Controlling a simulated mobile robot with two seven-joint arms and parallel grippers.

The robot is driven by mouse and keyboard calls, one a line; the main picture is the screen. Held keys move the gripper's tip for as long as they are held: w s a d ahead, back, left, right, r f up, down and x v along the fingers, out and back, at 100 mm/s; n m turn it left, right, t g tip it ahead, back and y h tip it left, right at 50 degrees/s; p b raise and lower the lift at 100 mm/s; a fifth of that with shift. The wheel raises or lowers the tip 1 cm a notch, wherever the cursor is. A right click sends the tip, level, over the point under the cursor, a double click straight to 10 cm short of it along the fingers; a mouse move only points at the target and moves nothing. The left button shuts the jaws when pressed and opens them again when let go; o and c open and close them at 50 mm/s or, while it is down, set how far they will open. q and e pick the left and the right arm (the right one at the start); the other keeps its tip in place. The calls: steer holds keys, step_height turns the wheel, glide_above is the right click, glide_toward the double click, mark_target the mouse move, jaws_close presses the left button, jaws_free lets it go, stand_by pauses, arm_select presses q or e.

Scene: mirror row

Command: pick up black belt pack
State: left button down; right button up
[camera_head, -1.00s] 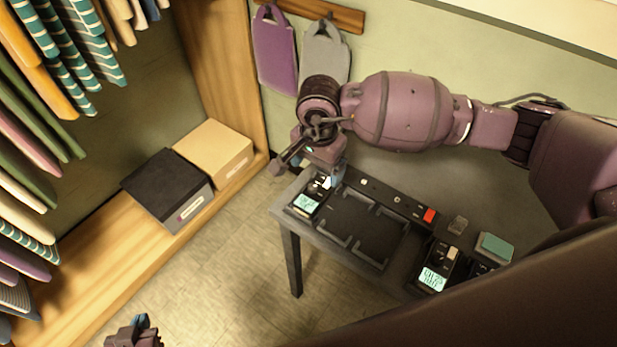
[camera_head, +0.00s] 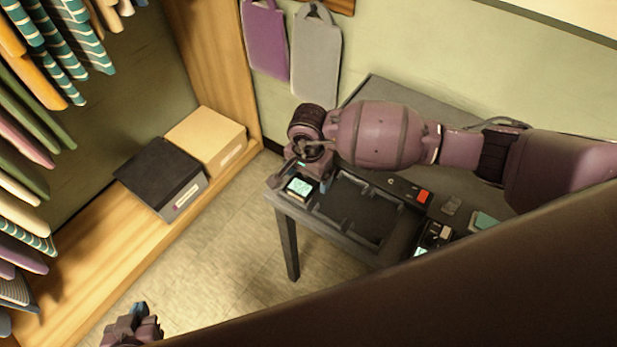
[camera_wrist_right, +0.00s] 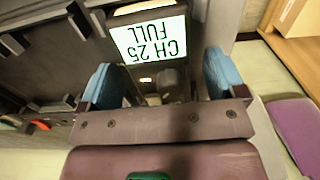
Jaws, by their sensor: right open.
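A black belt pack (camera_head: 299,188) with a lit screen stands at the left end of the dark charging tray on the table. In the right wrist view its screen (camera_wrist_right: 150,38) reads "CH 25 FULL". My right gripper (camera_wrist_right: 160,80) is open, with a blue-padded finger on each side of the pack's dark body; I cannot tell whether they touch it. In the head view my right gripper (camera_head: 318,180) is partly hidden by its own wrist. My left gripper (camera_head: 138,325) is at the bottom left, far from the table, its jaws unclear.
The charging tray (camera_head: 392,215) has empty slots right of the pack. Another pack (camera_head: 434,235) and a teal-topped item (camera_head: 485,221) sit further right on the table (camera_head: 285,212). A black box (camera_head: 160,178) and a tan box (camera_head: 206,140) stand on the wooden shelf.

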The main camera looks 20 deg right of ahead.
steer(key=shift+f, duration=0.15)
steer(key=c, duration=1.1)
